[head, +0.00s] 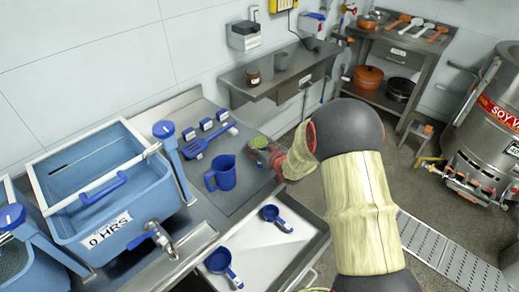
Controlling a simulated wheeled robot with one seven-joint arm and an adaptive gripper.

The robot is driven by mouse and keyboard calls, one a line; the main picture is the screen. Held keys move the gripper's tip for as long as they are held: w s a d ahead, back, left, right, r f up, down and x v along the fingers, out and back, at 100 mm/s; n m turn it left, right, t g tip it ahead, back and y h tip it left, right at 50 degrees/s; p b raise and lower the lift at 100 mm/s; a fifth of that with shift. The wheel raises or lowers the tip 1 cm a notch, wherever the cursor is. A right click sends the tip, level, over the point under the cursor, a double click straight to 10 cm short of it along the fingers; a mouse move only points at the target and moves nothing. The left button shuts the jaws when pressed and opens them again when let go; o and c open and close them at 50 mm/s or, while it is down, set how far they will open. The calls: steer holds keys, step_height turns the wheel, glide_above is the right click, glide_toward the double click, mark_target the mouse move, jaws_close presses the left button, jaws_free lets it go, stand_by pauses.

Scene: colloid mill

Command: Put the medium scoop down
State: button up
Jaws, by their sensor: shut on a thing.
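My gripper (262,150) is at the middle of the picture, over the right part of the steel counter. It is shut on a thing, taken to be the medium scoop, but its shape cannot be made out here. Two blue scoops lie apart in the shallow steel tray in front: a smaller one (276,215) at the back right and a larger one (222,262) at the front left. A blue jug (223,174) stands upright on the counter, left of my gripper.
A blue slotted spatula (206,141) lies behind the jug, near small blue-topped blocks (206,124). A blue basin (100,185) with a tap stands at left. A wall shelf (280,80) is behind. Some bare counter (240,202) lies between the jug and the tray.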

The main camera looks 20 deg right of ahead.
steer(key=shift+f, duration=0.25)
steer(key=shift+f, duration=0.1)
steer(key=o, duration=1.3)
steer(key=shift+o, duration=0.6)
